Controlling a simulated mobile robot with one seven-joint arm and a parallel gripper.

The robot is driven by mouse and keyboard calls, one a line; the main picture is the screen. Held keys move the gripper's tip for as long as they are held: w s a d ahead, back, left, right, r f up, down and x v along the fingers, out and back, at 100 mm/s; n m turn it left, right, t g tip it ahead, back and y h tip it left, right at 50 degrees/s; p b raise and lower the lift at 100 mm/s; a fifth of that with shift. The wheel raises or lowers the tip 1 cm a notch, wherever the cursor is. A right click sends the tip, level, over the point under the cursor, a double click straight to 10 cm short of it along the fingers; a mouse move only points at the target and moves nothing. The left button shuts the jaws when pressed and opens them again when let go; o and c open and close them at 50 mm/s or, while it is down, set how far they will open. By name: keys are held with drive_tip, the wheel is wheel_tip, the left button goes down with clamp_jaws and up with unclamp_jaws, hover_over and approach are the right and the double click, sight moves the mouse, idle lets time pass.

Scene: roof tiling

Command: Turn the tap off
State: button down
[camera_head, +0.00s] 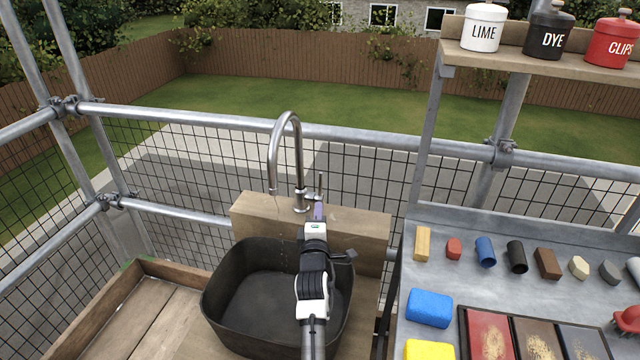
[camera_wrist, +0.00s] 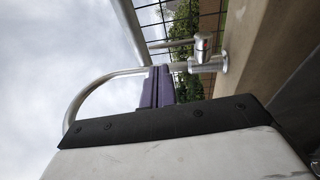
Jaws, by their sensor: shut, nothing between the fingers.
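The tap (camera_head: 288,150) is a silver gooseneck on a wooden block behind a dark basin (camera_head: 222,285). Its spout points down over the basin, and faint drops seem to show below it. The tap's lever (camera_head: 320,186) stands up at the right of its base. In the wrist view the tap (camera_wrist: 105,82) arches behind my fingers, and the lever (camera_wrist: 178,43) sticks out from a body with a small red mark. My gripper (camera_head: 318,211) has purple fingers, shut and empty, just below and in front of the lever. The fingers also show in the wrist view (camera_wrist: 157,87); I cannot tell whether they touch the tap.
The wooden block (camera_head: 255,215) backs the basin. A metal bench (camera_head: 450,235) on the right holds coloured blocks, a blue sponge (camera_head: 429,308) and a yellow one (camera_head: 429,350). A shelf (camera_head: 520,62) with labelled jars stands above. Scaffold rails (camera_head: 230,122) and mesh run behind.

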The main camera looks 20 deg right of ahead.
sight(321, 180)
drive_tip(key=p+x, duration=0.1)
drive_tip(key=x, duration=0.8)
drive_tip(key=shift+w+a+p, duration=0.1)
drive_tip(key=shift+p, duration=0.3)
